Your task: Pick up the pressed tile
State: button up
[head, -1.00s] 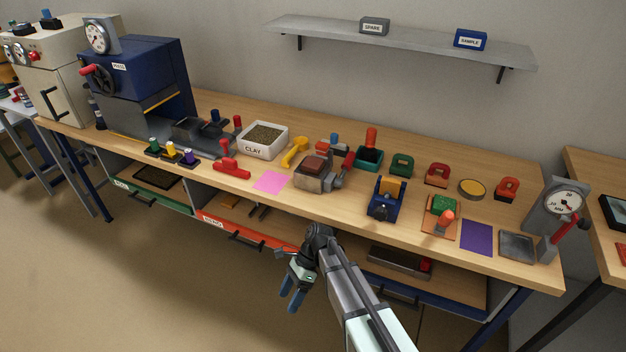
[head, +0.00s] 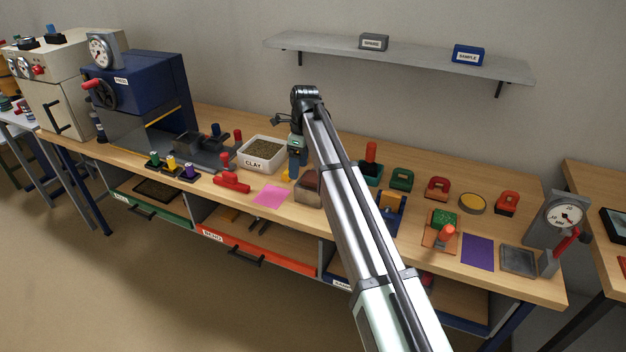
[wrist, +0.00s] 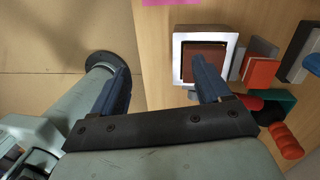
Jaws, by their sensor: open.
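The pressed tile (wrist: 203,48) looks like the reddish-brown square lying inside a pale-rimmed mould (wrist: 178,45) in the wrist view. In the head view the mould (head: 306,193) shows only partly beside my arm, and the tile is hidden there. My gripper (wrist: 163,85) is open with nothing between its fingers. In the wrist view its right finger overlaps the near part of the tile, and its left finger lies over the floor beyond the bench edge. In the head view my gripper (head: 293,168) points down above the bench near the mould; its exact height is unclear.
A white clay box (head: 262,168) stands behind left of the mould. A pink sheet (head: 269,196) lies to its left, beside a red tool (head: 232,184). A red-handled clamp (wrist: 287,142) and an orange block (wrist: 261,71) are close to the mould's right in the wrist view.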

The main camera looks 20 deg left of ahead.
jog(key=w+d+r+m+t, duration=0.1)
jog(key=w+d+r+t, duration=0.1)
jog(key=w+r, duration=0.45)
send_over(313, 176)
jog(key=shift+h, duration=0.3)
jog(key=f, duration=0.8)
jog(key=shift+a, duration=0.2)
jog(key=shift+s+d+f, duration=0.1)
jog(key=shift+d+f, duration=0.05)
jog(key=shift+f, duration=1.15)
jog(key=shift+d+f, duration=0.1)
jog(key=shift+f, duration=1.15)
jog(key=c, duration=0.9)
